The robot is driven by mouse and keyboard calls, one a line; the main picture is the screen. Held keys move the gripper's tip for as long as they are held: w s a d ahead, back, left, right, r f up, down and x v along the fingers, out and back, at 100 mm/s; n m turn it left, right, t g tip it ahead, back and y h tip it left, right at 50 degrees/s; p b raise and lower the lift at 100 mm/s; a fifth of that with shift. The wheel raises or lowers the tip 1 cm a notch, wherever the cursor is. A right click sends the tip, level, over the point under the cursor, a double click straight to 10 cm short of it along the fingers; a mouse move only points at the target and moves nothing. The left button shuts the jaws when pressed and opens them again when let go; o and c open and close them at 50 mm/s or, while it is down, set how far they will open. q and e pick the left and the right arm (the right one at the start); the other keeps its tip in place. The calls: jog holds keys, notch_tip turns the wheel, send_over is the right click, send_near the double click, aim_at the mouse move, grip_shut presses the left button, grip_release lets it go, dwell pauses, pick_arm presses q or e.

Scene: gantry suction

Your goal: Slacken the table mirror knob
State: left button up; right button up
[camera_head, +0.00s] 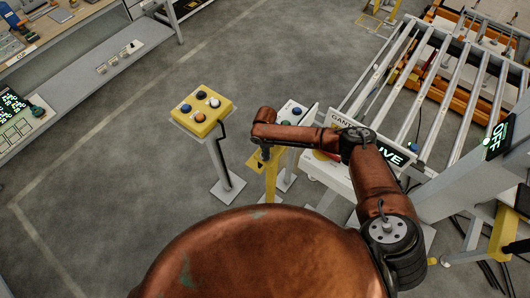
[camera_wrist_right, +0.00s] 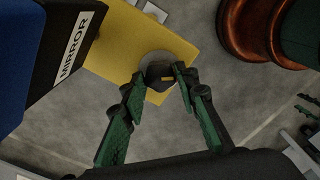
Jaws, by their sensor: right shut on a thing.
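The round dark grey knob (camera_wrist_right: 160,68), with a small yellow mark on its face, sits on a yellow plate (camera_wrist_right: 112,32) in the right wrist view. A dark box with a white MIRROR label (camera_wrist_right: 79,46) is left of it. My right gripper (camera_wrist_right: 160,76) has its green fingers on either side of the knob, shut on it. In the head view my right arm reaches in from the right over a yellow stand (camera_head: 270,177); the fingers and knob cannot be made out there. My left gripper is in neither view.
A yellow button box (camera_head: 203,109) on a grey post stands left of my right arm. Another box with buttons (camera_head: 293,112) is just behind the arm. Open floor (camera_head: 110,185) lies to the left.

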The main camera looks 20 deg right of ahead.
jog(key=shift+s+n, duration=0.1)
jog(key=shift+n, duration=0.2)
jog(key=n, duration=0.2)
jog(key=shift+f+n, duration=0.1)
jog(key=shift+n, duration=0.3)
jog(key=shift+n+b, duration=0.3)
jog(key=shift+n, duration=1.5)
jog(key=o, duration=1.1)
jog(key=shift+o, duration=0.2)
notch_tip(320, 180, up, 12)
